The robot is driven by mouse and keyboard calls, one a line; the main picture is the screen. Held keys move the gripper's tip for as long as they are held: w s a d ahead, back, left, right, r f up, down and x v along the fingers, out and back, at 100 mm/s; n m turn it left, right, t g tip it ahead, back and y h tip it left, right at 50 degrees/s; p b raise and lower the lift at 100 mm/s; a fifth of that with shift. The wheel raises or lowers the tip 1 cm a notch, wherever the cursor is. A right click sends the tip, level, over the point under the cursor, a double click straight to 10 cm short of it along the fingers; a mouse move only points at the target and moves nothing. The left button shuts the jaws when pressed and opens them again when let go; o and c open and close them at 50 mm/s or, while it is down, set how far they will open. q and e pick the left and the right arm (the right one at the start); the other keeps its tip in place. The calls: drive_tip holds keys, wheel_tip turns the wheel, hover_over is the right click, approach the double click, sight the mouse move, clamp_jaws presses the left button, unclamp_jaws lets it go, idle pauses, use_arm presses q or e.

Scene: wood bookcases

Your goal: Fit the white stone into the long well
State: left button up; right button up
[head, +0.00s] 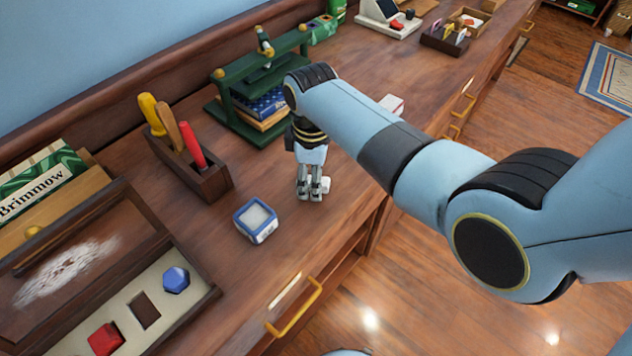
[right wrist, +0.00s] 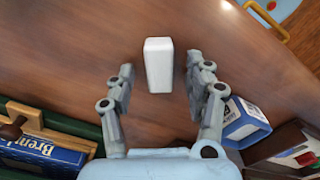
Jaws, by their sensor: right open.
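The white stone (head: 326,185) is a small block on the wooden desk, partly hidden by my right gripper (head: 310,190) in the head view. In the right wrist view the white stone (right wrist: 159,65) shows between the two fingertips of my right gripper (right wrist: 160,66). The fingers are open, with a gap on each side of the stone. The pale tray (head: 125,299) at lower left has a dark, empty rectangular well (head: 144,310), the long one. A red stone (head: 106,339) and a blue stone (head: 176,279) sit on either side of it. My left gripper is out of view.
A blue-and-white box (head: 256,221) stands between the gripper and the tray. A wooden holder (head: 205,180) with colored handles and a green press (head: 240,120) over books stand behind. Brass drawer handles (head: 295,310) line the front edge.

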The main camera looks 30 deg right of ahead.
drive_tip(key=shift+c, duration=0.4)
clamp_jaws()
